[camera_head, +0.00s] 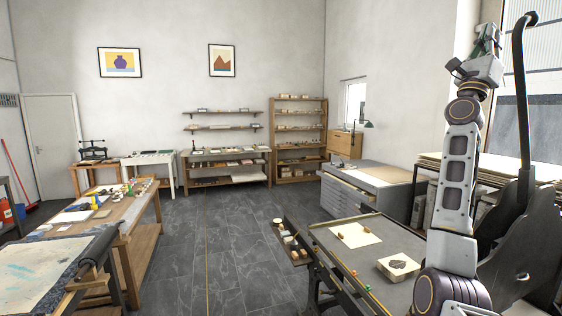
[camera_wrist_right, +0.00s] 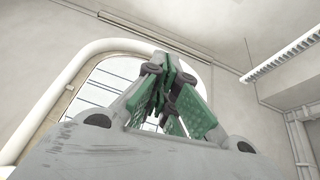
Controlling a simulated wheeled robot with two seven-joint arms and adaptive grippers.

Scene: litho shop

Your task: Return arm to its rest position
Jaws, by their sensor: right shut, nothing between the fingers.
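My right arm rises at the right side of the head view, bent upward over the right edge of the press table. My right gripper (camera_head: 488,38) is at its top, pointing up, high above everything on the tables. In the right wrist view the gripper (camera_wrist_right: 168,75) shows its green finger pads close together, shut and empty, against the arched window and ceiling. My left arm and left gripper do not show in either view.
A press bed (camera_head: 335,240) with paper and a stone (camera_head: 400,267) lies below the arm. A dark curved press lever (camera_head: 522,90) stands close right of the gripper. A worktable (camera_head: 125,215) is at left. The middle floor (camera_head: 235,240) is clear.

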